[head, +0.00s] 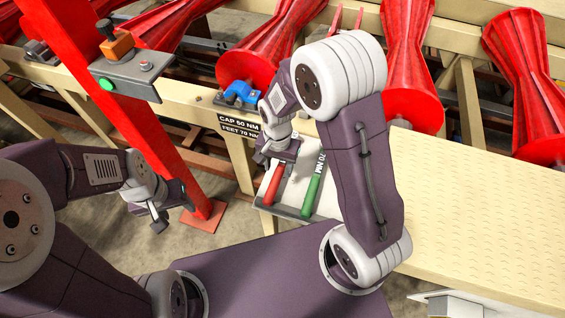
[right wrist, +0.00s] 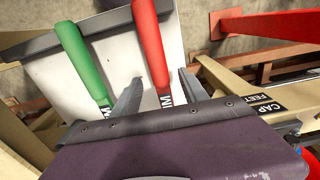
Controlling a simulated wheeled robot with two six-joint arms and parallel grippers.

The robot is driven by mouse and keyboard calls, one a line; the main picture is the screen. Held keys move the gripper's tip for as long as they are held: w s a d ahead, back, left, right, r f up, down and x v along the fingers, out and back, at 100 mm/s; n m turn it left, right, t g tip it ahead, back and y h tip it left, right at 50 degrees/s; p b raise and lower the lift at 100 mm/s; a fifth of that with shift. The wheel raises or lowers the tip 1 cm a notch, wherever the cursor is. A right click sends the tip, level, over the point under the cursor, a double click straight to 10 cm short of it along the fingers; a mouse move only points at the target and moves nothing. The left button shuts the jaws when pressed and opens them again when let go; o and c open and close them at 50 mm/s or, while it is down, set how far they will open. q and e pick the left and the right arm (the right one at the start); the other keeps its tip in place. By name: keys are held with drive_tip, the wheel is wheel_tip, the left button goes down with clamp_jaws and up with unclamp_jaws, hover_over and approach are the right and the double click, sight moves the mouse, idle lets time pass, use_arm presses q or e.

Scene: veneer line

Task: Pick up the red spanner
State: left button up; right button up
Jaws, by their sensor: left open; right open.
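The red spanner (head: 271,187) lies on a white tray (head: 296,206) with a dark front rim, its red handle towards me. It also shows in the right wrist view (right wrist: 148,42). A green spanner (head: 312,192) marked NM lies beside it on the right. My right gripper (head: 277,160) is open just over the far part of the red spanner. In the right wrist view its two fingers (right wrist: 159,82) stand either side of the red spanner, with gaps showing; the gripper body hides the spanner's far end. My left gripper (head: 172,210) is open and empty, left of the tray.
A label (head: 238,128) reads CAP 50 NM, FEET 70 NM. A blue part (head: 240,92) sits on the beam behind. Red rollers (head: 405,60) line the back. The tan plate (head: 480,200) at right is clear.

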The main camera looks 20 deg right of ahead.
sight(279, 170)
wheel_tip(279, 170, down, 4)
drive_tip(key=shift+r, duration=0.1)
clamp_jaws()
drive_tip(key=shift+r, duration=0.1)
idle(1.3)
